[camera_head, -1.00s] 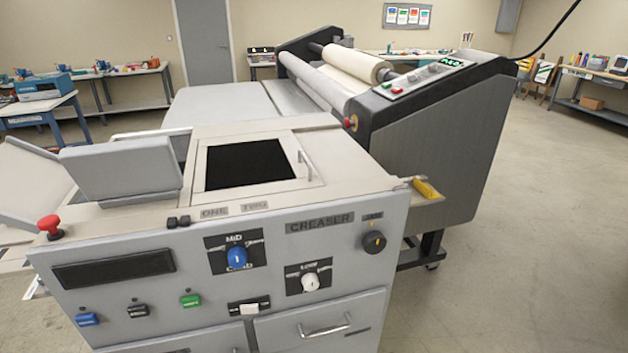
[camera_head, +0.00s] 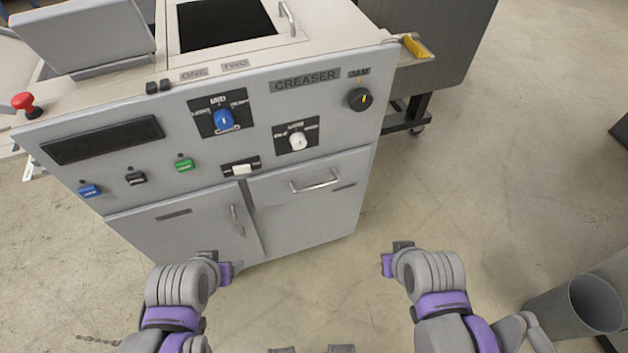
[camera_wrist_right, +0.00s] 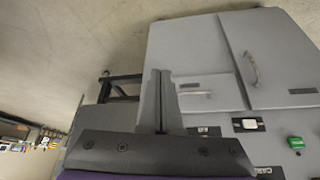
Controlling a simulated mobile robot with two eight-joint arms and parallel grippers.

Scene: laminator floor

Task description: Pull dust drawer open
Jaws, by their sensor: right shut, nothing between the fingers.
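The creaser's lower front has a closed drawer (camera_head: 310,215) on the right with a horizontal bar handle (camera_head: 315,183). Its small label is too small to read, so I cannot confirm that it is the dust drawer. My right gripper (camera_head: 402,246) is to the right of the drawer and apart from it. In the right wrist view the gripper (camera_wrist_right: 160,76) is shut and empty, with the drawer front (camera_wrist_right: 195,50) behind it and the handle (camera_wrist_right: 198,93) just beside its fingers. My left gripper (camera_head: 207,256) is low in front of the cabinet door; its fingers are unclear.
A cabinet door (camera_head: 185,232) with a vertical handle (camera_head: 237,221) adjoins the drawer on the left. Knobs and buttons, including a blue knob (camera_head: 223,119), sit above. A grey bin (camera_head: 594,303) stands at the lower right.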

